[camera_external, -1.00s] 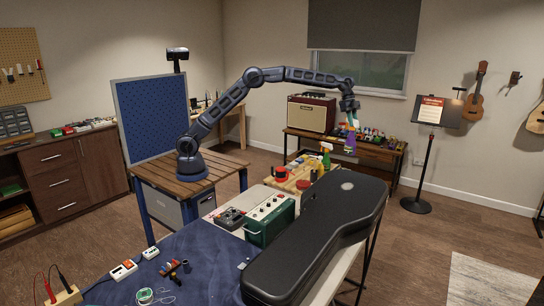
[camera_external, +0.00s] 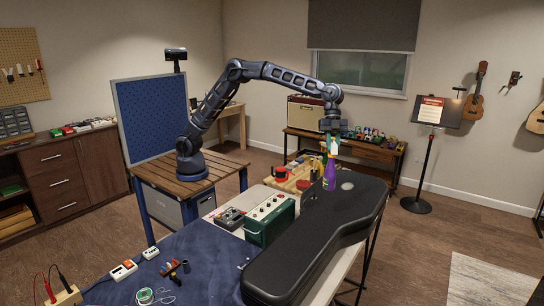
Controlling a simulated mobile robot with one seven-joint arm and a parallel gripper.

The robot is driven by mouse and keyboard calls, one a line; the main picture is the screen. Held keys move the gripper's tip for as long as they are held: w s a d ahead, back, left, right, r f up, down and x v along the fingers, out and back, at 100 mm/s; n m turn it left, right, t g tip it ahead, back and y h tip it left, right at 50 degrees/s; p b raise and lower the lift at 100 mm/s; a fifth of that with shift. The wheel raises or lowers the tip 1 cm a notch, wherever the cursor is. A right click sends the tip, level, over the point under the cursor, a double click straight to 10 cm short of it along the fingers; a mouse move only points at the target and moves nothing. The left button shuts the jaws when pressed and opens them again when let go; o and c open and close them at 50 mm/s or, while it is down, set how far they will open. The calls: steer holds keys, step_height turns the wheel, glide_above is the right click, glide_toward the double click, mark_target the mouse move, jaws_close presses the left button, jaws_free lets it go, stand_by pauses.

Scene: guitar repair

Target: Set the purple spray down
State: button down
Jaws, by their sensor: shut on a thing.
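The purple spray (camera_external: 329,176) is a purple bottle with a light-coloured spray head. It hangs upright below my gripper (camera_external: 332,138), which is shut on its top. The exact grip of the fingers on the spray head is too small to see clearly.
A wooden tray (camera_external: 283,184) with red items sits left of the bottle. A green box (camera_external: 269,220) stands beside the case. The case's top is mostly bare. A bench with an amplifier (camera_external: 306,113) and small bottles stands behind.

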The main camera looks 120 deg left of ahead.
steer(key=s+d+m+g, duration=0.15)
steer(key=s+d, duration=0.25)
steer(key=d, duration=0.9)
steer(key=s+d+m, duration=0.2)
steer(key=s+d, duration=0.1)
steer(key=d, duration=1)
steer(key=s+d+m+g, duration=0.1)
steer(key=s+d+m, duration=0.1)
steer(key=s+d, duration=0.65)
steer(key=s+d+m, duration=0.2)
steer(key=s+d, duration=0.4)
steer(key=d, duration=0.6)
step_height(320, 180, down, 26)
steer(key=shift+d+f+h, duration=0.15)
steer(key=shift+f+h, duration=0.1)
steer(key=shift+h, duration=0.05)
steer(key=c, duration=1.6)
jaws_free()
steer(key=shift+f, duration=0.15)
steer(key=shift+c, duration=0.2)
steer(key=o, duration=0.4)
